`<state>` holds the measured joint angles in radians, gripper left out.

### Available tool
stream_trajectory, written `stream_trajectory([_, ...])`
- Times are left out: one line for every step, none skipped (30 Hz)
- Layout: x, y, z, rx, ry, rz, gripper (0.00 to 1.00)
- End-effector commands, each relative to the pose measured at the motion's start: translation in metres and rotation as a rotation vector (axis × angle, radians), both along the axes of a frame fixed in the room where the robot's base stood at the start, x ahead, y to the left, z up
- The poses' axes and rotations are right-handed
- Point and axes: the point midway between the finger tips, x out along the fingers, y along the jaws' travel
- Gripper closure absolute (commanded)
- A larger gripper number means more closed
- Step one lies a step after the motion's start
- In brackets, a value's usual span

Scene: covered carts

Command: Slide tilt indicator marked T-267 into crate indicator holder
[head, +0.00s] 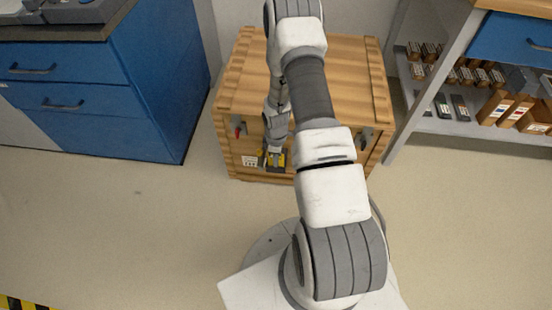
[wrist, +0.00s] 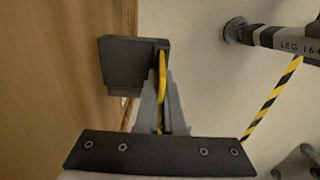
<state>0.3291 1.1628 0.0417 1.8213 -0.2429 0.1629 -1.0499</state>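The wooden crate (head: 330,75) stands in the middle of the head view; its face fills the left of the wrist view (wrist: 50,80). A dark holder (wrist: 130,68) is on that face. My gripper (wrist: 162,108) is shut on a thin yellow plate, the tilt indicator (wrist: 162,72), seen edge-on. The indicator's far end is at the holder's right side; I cannot tell whether it is inside the slot. In the head view my gripper (head: 273,150) is low at the crate's front, beside a yellow and dark patch. No T-267 mark is readable.
A blue drawer cabinet (head: 95,90) stands left and a shelf (head: 460,124) with boxes right. Dark latches (head: 365,138) stick out of the crate front. The wrist view shows a leg marked LEG 164 (wrist: 290,38) and striped tape (wrist: 272,100).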

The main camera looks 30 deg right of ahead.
Motion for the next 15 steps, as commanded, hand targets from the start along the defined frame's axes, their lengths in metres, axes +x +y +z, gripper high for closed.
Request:
stream_trajectory([0.0001, 0.0000, -0.0024, 0.000, 0.000, 0.000, 1.00])
stream_trajectory([0.0001, -0.0001, -0.0032, 0.000, 0.000, 0.000, 1.00])
stream_trajectory([0.0001, 0.0000, -0.0041, 0.000, 0.000, 0.000, 1.00])
stream_trajectory([0.0001, -0.0001, -0.0049, 0.000, 0.000, 0.000, 1.00])
stream_trajectory([0.0001, 0.0000, -0.0056, 0.000, 0.000, 0.000, 1.00])
stream_trajectory([0.0001, -0.0001, -0.0066, 0.000, 0.000, 0.000, 1.00])
stream_trajectory([0.0001, 0.0000, -0.0073, 0.000, 0.000, 0.000, 1.00])
stream_trajectory([0.0002, 0.0000, -0.0065, 0.000, 0.000, 0.000, 0.91])
stream_trajectory([0.0002, 0.0000, -0.0060, 0.000, 0.000, 0.000, 0.84])
stream_trajectory([0.0001, -0.0001, -0.0060, 0.000, 0.000, 0.000, 0.79])
stream_trajectory([0.0001, -0.0001, -0.0061, 0.000, 0.000, 0.000, 0.73])
stream_trajectory([0.0000, 0.0000, -0.0061, 0.000, 0.000, 0.000, 0.66])
stream_trajectory([-0.0001, 0.0001, -0.0061, 0.000, 0.000, 0.000, 0.61])
stream_trajectory([-0.0001, 0.0001, -0.0061, 0.000, 0.000, 0.000, 0.60])
stream_trajectory([0.0000, 0.0001, -0.0061, 0.000, 0.000, 0.000, 0.60])
